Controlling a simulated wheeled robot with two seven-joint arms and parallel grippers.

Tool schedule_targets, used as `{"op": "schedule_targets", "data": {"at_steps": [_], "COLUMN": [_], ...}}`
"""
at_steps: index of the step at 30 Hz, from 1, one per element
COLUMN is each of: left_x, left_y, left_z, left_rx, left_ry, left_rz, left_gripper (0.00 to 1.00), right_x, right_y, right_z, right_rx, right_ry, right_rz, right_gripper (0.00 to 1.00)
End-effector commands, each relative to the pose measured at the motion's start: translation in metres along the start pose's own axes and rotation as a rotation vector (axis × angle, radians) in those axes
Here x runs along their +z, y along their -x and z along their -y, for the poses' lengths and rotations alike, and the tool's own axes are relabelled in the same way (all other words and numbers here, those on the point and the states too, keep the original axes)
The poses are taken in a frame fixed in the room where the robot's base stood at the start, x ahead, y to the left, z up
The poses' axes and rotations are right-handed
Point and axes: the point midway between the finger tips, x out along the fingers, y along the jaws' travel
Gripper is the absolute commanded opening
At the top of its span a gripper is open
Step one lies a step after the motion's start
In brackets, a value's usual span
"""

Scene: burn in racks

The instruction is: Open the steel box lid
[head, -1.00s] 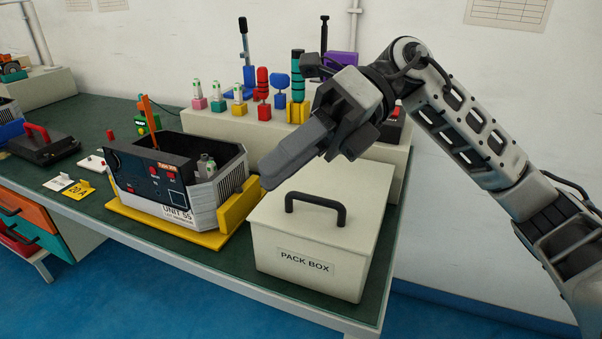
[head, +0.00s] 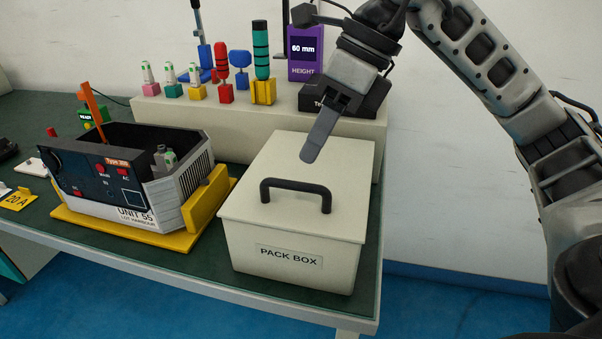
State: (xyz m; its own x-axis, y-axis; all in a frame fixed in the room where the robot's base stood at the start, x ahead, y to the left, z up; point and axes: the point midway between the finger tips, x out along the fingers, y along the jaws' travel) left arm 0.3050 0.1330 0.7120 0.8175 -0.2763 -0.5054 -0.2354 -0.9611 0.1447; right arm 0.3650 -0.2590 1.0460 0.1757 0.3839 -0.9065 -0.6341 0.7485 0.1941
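The steel box is the cream box labelled PACK BOX (head: 290,277) at the right end of the green bench. Its lid (head: 345,180) lies shut on top, with a black bar handle (head: 296,186) near the front. My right gripper (head: 318,145) hangs above the back part of the lid, fingers pointing down, behind the handle and apart from it. I see the fingers nearly edge-on, so I cannot tell how far apart they are. Nothing shows held in it. My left gripper is not in view.
A unit labelled UNIT 55 (head: 135,214), open on top, stands on a yellow tray (head: 209,207) left of the box. Behind, a cream shelf (head: 230,125) carries several coloured tools, a purple height display (head: 304,62) and a black case (head: 368,103). The bench's right edge is close to the box.

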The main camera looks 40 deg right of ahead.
Motion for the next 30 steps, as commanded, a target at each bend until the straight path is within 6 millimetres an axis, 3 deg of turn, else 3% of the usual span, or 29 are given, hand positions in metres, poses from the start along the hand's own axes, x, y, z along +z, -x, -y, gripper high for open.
{"op": "schedule_targets", "data": {"at_steps": [3,9,21,25,30], "left_x": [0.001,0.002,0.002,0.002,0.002], "left_y": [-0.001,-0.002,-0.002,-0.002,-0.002], "left_z": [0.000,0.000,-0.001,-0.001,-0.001], "left_rx": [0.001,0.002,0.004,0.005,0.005], "left_ry": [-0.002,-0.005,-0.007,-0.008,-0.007], "left_rz": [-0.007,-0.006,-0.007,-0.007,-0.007], "left_gripper": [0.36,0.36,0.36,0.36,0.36], "right_x": [-0.001,0.000,0.000,0.000,0.001], "right_y": [-0.025,-0.048,-0.054,-0.054,-0.054], "right_z": [0.000,0.000,0.000,0.000,0.000], "right_rx": [0.002,0.001,0.001,0.001,0.002], "right_ry": [0.000,0.000,0.001,0.001,0.000], "right_rz": [-0.004,-0.001,0.000,0.000,0.001], "right_gripper": [0.34,0.34,0.34,0.00,0.00]}}
